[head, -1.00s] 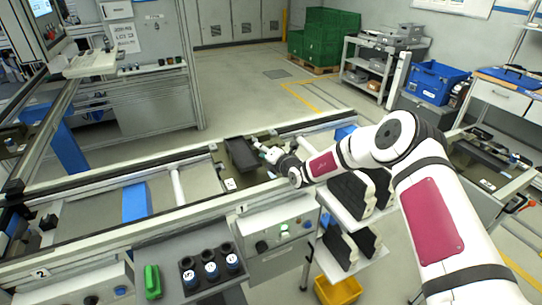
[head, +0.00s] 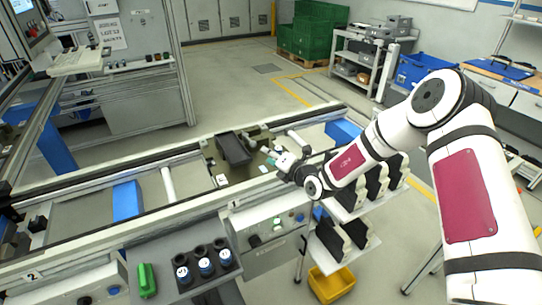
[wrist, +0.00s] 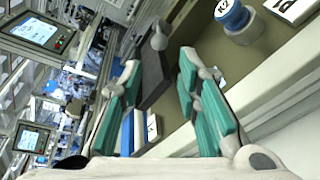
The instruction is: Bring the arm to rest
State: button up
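My white arm with dark red panels reaches from the right of the head view over the conveyor line. My gripper (head: 266,150) is over the pallet on the line, beside a dark grey block (head: 233,149). In the wrist view my gripper (wrist: 160,78) shows two green-padded fingers standing apart, with nothing held between them. The dark block shows beyond the fingers in the wrist view (wrist: 154,70). A blue-capped piece marked K2 (wrist: 235,18) stands on the olive-brown pallet surface to the right of the fingers.
A tray holding several labelled dark cups (head: 205,266) and a green object (head: 147,280) is at the front. A rack of black parts (head: 345,235) and a yellow bin (head: 331,285) stand below my forearm. Floor beyond the conveyor (head: 230,85) is open.

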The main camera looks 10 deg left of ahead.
jog(key=s+a+r+n+g+y, duration=0.1)
jog(key=s+r+n+g+y, duration=0.15)
jog(key=s+r+n, duration=0.45)
jog(key=s+a+r+n+g+y, duration=0.2)
jog(key=s+r+n+g, duration=0.2)
jog(key=r+n, duration=0.6)
jog(key=s+d+r+n+g+h+b, duration=0.1)
jog(key=s+d+r+n+g+h, duration=0.2)
jog(key=s+r+n, duration=0.35)
jog(key=s+d+r+n+t+h+b, duration=0.1)
jog(key=s+d+n+h, duration=0.5)
jog(key=s+d, duration=0.5)
jog(key=s+d+r+n+t+h+b, duration=0.1)
jog(key=s+d+n+h, duration=0.4)
jog(key=s+d+n, duration=0.5)
jog(key=s+d+t, duration=0.1)
jog(key=d, duration=0.5)
jog(key=shift+s+d+h, duration=0.2)
jog(key=shift+s+h, duration=0.15)
